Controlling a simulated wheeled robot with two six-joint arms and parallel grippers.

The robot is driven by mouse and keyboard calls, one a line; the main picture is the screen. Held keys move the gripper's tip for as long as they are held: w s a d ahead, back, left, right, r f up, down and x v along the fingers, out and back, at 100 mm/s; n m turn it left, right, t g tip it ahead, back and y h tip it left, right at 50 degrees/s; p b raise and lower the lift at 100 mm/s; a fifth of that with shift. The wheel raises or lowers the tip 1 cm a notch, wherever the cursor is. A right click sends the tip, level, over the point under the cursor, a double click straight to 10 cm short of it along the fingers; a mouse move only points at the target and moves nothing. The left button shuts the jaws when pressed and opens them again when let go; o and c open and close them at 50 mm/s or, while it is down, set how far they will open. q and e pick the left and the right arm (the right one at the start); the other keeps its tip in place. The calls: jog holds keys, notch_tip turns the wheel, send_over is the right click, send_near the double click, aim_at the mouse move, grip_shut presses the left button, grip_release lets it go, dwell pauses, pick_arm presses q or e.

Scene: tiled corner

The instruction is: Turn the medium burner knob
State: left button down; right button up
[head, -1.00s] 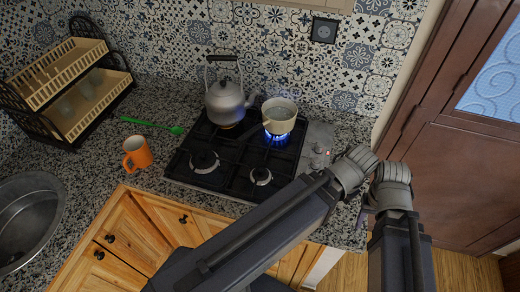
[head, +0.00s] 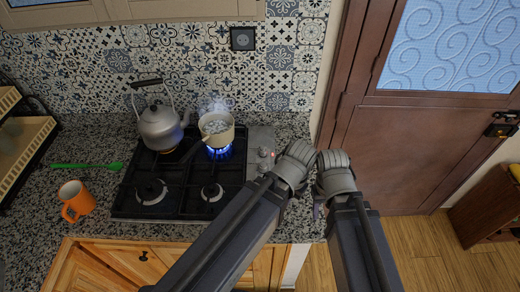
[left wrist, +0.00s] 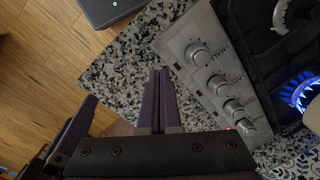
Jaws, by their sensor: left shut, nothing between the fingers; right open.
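The hob's steel control panel (head: 261,140) lies along the right side of the gas hob, with several knobs in a row (head: 262,154). In the left wrist view, the knobs show larger; one knob (left wrist: 197,54) sits beside a label reading "SMALL". I cannot read a label for the medium knob. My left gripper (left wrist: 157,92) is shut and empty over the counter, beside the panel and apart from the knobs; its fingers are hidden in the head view. My right gripper (head: 318,208) is open just right of my left wrist, near the counter's right edge, its fingers mostly hidden.
A white pot (head: 216,130) with bubbling contents stands over a lit blue flame (head: 219,153). A grey kettle (head: 161,127) stands beside it. An orange mug (head: 76,201) and green utensil (head: 85,165) lie left of the hob. A brown door (head: 400,150) is at the right.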

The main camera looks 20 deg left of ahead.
aim_at(263, 148)
pick_arm(q)
jog(key=c, duration=1.5)
grip_release()
